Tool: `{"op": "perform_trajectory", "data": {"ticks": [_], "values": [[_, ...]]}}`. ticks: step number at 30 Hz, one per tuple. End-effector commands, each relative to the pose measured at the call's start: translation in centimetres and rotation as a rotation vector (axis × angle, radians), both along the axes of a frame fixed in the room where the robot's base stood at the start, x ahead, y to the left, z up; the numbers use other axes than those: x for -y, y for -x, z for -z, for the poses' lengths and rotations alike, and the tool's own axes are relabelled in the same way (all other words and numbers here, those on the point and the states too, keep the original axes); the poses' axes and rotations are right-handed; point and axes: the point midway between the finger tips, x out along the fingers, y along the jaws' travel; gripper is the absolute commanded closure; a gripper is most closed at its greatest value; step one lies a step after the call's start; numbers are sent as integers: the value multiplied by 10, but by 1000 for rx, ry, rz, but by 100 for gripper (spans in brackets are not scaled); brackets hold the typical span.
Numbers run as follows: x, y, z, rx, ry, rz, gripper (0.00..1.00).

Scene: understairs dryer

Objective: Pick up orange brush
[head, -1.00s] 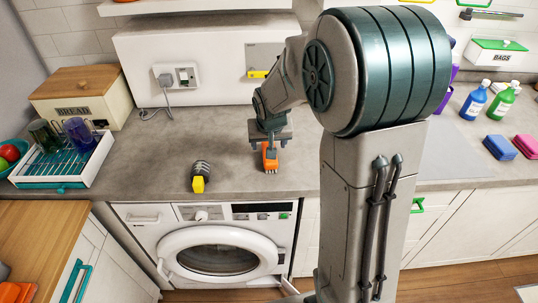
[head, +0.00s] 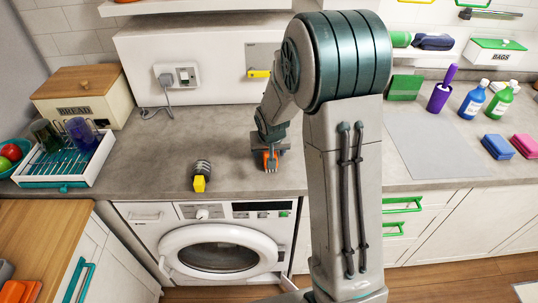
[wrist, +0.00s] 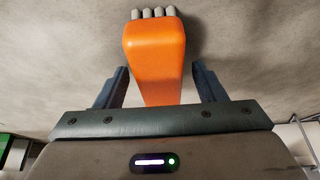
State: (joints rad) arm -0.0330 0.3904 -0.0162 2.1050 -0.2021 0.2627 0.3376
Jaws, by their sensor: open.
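The orange brush (head: 270,162) is on the grey countertop above the washing machine, partly hidden by my gripper in the head view. In the wrist view the orange brush (wrist: 155,55) has a rounded orange body with pale bristle tufts at its far end. My gripper (wrist: 160,85) is open, with one dark finger on each side of the brush's near part. Gaps show between the fingers and the brush. In the head view my gripper (head: 270,150) is low over the brush.
A yellow and dark ribbed object (head: 201,176) lies to the left on the counter. A dish rack (head: 67,160) and bread box (head: 85,92) stand farther left. The washing machine (head: 215,240) is below the counter edge. A purple brush-like item (head: 440,92) and bottles stand right.

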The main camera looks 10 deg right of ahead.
Motion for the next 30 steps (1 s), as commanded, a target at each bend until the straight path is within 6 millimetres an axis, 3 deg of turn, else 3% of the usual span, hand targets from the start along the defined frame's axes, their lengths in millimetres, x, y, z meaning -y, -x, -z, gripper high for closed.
{"op": "perform_trajectory", "data": {"ticks": [29,30], "values": [[0,0,5,0,0,0,36],[0,0,5,0,0,0,42]]}}
